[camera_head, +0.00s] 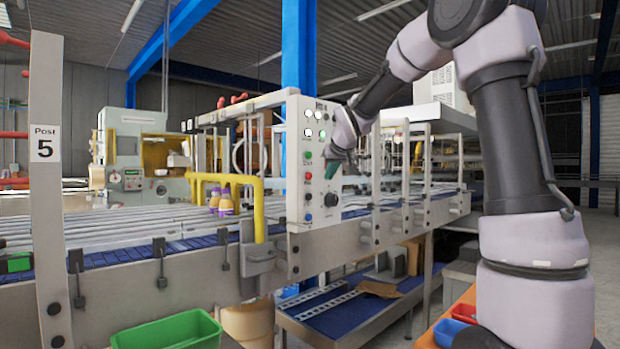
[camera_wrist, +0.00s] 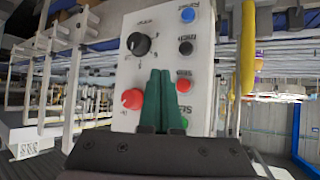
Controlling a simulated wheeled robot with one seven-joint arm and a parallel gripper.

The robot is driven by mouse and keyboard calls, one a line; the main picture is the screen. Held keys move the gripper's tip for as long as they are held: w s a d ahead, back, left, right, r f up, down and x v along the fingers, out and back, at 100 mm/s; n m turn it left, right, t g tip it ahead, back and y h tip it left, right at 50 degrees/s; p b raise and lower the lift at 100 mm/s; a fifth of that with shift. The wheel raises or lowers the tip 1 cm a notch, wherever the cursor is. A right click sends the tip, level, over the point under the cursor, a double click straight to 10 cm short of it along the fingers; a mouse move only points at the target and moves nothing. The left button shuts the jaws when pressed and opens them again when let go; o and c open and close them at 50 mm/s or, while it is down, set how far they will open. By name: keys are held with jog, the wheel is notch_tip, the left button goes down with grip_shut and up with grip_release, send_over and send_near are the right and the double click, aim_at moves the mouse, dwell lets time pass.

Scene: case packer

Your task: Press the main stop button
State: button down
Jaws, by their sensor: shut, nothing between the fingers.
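A white control panel (camera_head: 297,240) faces me; it shows upside down in the wrist view (camera_wrist: 122,20). In the wrist view, a large red mushroom-shaped button (camera_wrist: 131,98) sits left of my gripper (camera_wrist: 160,73). A smaller red button (camera_wrist: 185,85) lies just right of the fingertips; its label is too small to read surely. Which red one is the main stop, I cannot tell. My green fingers are shut and empty, pointing at the panel. Contact is unclear. In the head view my gripper (camera_head: 332,169) is at the panel's right side and the large button is hidden.
The panel also bears a green button (camera_head: 308,155), a black button (camera_head: 308,196), a blue button (camera_head: 308,217) and a black knob (camera_head: 330,200). A yellow rail (camera_head: 259,210) stands left of it. A conveyor (camera_head: 130,258) runs behind, and a green bin (camera_head: 170,332) lies below.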

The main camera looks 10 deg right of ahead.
jog(key=shift+w+a, duration=0.8)
jog(key=shift+w, duration=0.25)
jog(key=shift+w+a, duration=0.75)
jog(key=shift+w, duration=0.3)
dwell(0.5)
jog(key=shift+w+a, duration=0.25)
jog(key=shift+w, duration=0.05)
jog(key=shift+w+a, duration=0.3)
jog(key=shift+w, duration=0.15)
dwell(0.7)
jog(key=shift+s+d, duration=0.55)
jog(key=shift+s, duration=0.25)
jog(key=shift+s+d, duration=0.75)
jog(key=shift+s, duration=0.25)
jog(key=shift+s+d, duration=0.7)
jog(key=shift+s, duration=0.3)
